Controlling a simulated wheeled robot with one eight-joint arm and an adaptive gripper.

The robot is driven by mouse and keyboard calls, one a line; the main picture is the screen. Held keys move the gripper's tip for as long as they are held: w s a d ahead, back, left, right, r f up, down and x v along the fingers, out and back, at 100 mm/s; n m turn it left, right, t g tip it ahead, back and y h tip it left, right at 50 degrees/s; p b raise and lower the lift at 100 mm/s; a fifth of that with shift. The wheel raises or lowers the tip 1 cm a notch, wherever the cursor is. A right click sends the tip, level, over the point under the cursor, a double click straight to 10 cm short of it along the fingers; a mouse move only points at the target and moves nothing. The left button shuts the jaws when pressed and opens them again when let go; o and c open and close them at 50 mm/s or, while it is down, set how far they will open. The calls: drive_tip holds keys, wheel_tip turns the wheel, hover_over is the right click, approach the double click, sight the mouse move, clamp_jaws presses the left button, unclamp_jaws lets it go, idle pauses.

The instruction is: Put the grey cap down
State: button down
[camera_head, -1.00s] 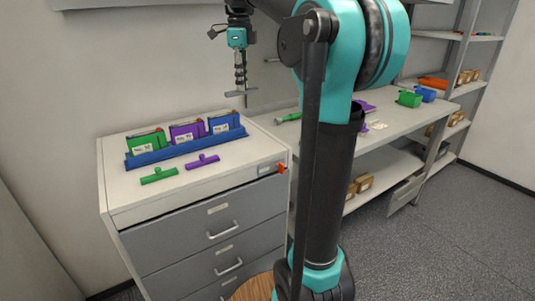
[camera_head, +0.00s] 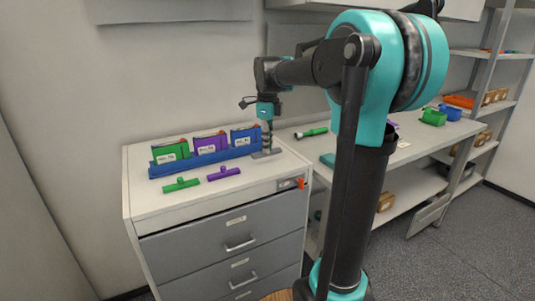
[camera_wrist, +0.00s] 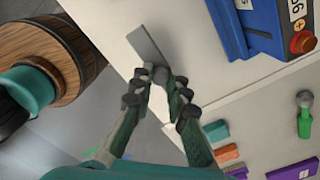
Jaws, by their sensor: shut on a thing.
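The grey cap (camera_head: 267,154) is a flat bar with a small stem. It is at the top of the white cabinet (camera_head: 150,206), just right of the blue rack (camera_head: 160,171). My gripper (camera_head: 267,146) points down and is shut on its stem. In the wrist view the grey cap (camera_wrist: 146,44) shows between and beyond my fingertips (camera_wrist: 163,78). The bar looks level and very near the cabinet top; I cannot tell whether it touches.
The rack holds a green (camera_head: 170,152), a purple (camera_head: 210,144) and a blue battery (camera_head: 244,137). A green cap (camera_head: 181,185) and a purple cap (camera_head: 223,173) lie in front. A bench (camera_head: 400,150) stands right.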

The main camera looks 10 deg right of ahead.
drive_tip(key=shift+f, duration=1.75)
drive_tip(key=c, duration=1.5)
unclamp_jaws()
drive_tip(key=shift+f, duration=0.1)
wheel_tip(320, 180, up, 12)
drive_tip(key=shift+r, duration=0.15)
drive_tip(key=shift+s, duration=0.1)
